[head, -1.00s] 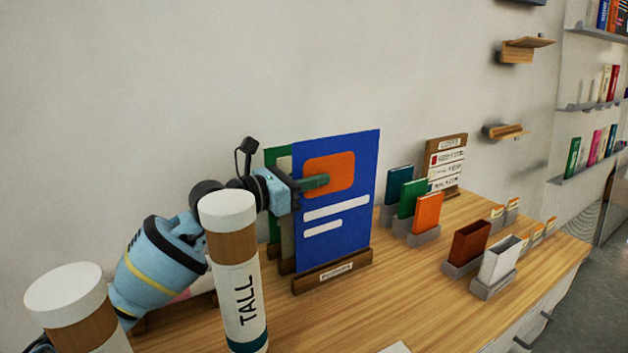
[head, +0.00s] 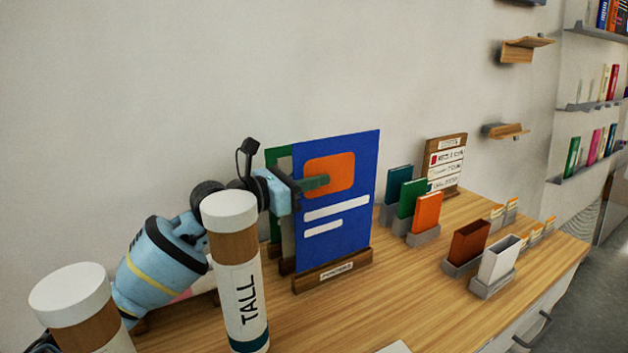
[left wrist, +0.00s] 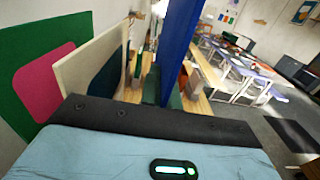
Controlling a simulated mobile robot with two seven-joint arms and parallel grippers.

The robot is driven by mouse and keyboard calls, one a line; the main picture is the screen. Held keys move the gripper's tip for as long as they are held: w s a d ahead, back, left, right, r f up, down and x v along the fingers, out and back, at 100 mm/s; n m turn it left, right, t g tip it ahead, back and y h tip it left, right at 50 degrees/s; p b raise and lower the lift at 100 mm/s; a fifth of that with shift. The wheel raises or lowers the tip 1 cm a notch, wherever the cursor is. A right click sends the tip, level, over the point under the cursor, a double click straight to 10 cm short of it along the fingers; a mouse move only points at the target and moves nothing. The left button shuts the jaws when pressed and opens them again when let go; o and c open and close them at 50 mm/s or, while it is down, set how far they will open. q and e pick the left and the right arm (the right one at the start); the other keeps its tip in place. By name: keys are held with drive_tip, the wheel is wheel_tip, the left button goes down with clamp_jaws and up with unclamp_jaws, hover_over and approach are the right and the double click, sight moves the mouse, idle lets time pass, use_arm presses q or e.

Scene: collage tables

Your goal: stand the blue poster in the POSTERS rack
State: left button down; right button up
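The blue poster (head: 338,225), with an orange block and white bars, stands upright in the front of the wooden POSTERS rack (head: 334,272). Its bottom edge is hidden behind the rack's labelled front bar. My left gripper (head: 318,183) reaches in from the left at the poster's upper left side, one dark green finger across its front face. In the left wrist view the blue poster (left wrist: 178,45) passes edge-on between the two fingers (left wrist: 162,92), which close on it. My right gripper is not in view.
A green poster and a pale one (left wrist: 92,65) stand behind the blue one. Two capped tubes, one marked TALL (head: 240,285), stand in front of my left arm. Coloured books (head: 412,200) and small boxes (head: 485,250) stand to the right. The tabletop (head: 400,285) right of the rack is clear.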

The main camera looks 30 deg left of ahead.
use_arm(q)
drive_tip(key=shift+f, duration=0.2)
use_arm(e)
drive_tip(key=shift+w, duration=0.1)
use_arm(q)
wheel_tip(320, 180, down, 2)
drive_tip(key=shift+b, duration=0.45)
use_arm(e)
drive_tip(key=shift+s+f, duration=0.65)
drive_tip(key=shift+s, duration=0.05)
use_arm(q)
drive_tip(key=shift+f, duration=0.1)
wheel_tip(320, 180, down, 2)
drive_tip(key=shift+d+f+b, duration=0.1)
drive_tip(key=shift+f+b, duration=0.05)
drive_tip(key=shift+b, duration=0.35)
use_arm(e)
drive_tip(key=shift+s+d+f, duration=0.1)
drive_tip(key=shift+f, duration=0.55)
